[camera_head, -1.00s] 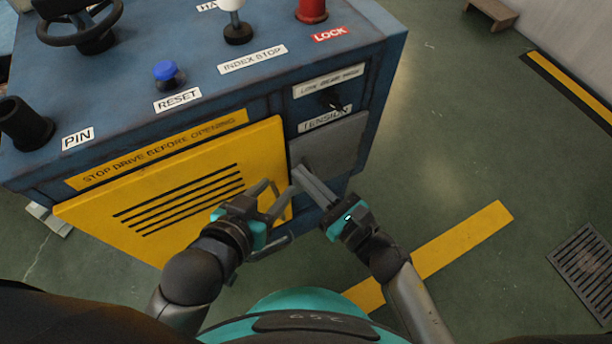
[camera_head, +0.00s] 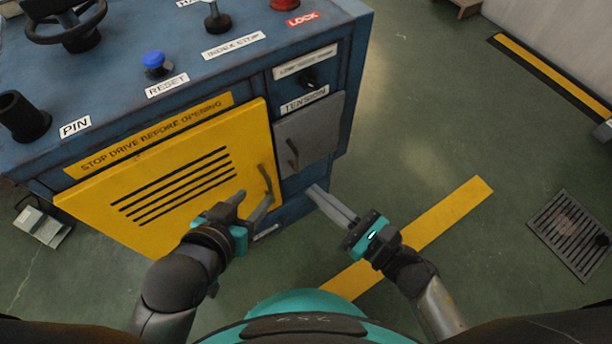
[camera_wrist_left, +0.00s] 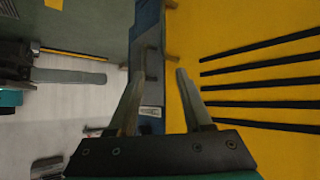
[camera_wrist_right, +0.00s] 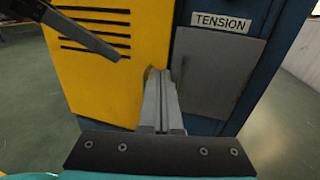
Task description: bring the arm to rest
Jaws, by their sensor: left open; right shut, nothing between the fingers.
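My left gripper (camera_head: 257,203) is open in front of the yellow door (camera_head: 165,180) of the blue machine, beside the door's handle (camera_head: 266,182). In the left wrist view its two fingers (camera_wrist_left: 155,100) stand apart with nothing between them. My right gripper (camera_head: 318,190) is shut and empty. It is below the grey panel (camera_head: 312,135) and its handle (camera_head: 292,154), apart from them in the head view. In the right wrist view its fingers (camera_wrist_right: 163,80) lie together in front of the gap between the yellow door and the grey panel (camera_wrist_right: 207,72).
A floor grate (camera_head: 572,235) and yellow stripe (camera_head: 440,225) lie right.

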